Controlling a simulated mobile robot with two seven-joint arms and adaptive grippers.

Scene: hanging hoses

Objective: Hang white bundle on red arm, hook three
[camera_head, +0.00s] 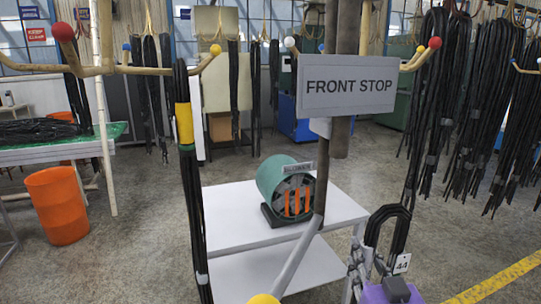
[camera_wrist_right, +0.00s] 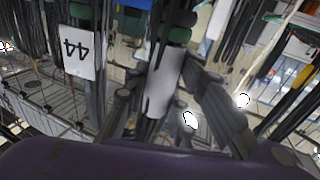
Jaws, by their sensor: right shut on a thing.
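My right gripper (camera_head: 372,268) is low at the right in the head view, shut on a looped black hose bundle (camera_head: 388,216) with a white tag reading 44 (camera_head: 402,263). In the right wrist view a white band (camera_wrist_right: 164,82) on the bundle lies between the fingers, and the tag (camera_wrist_right: 79,55) hangs at the left. A wooden rack arm tipped with a red ball (camera_head: 62,31) is at the upper left. Another red ball (camera_head: 435,43) is at the upper right, near hanging hoses. I cannot tell which hook is number three. My left gripper is out of view.
A post with a FRONT STOP sign (camera_head: 348,88) stands in the middle. A black bundle with a yellow band (camera_head: 184,123) hangs left of it. A white table (camera_head: 230,196) carries a green drum (camera_head: 283,183). An orange bin (camera_head: 57,205) stands left. Many hoses (camera_head: 490,110) hang right.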

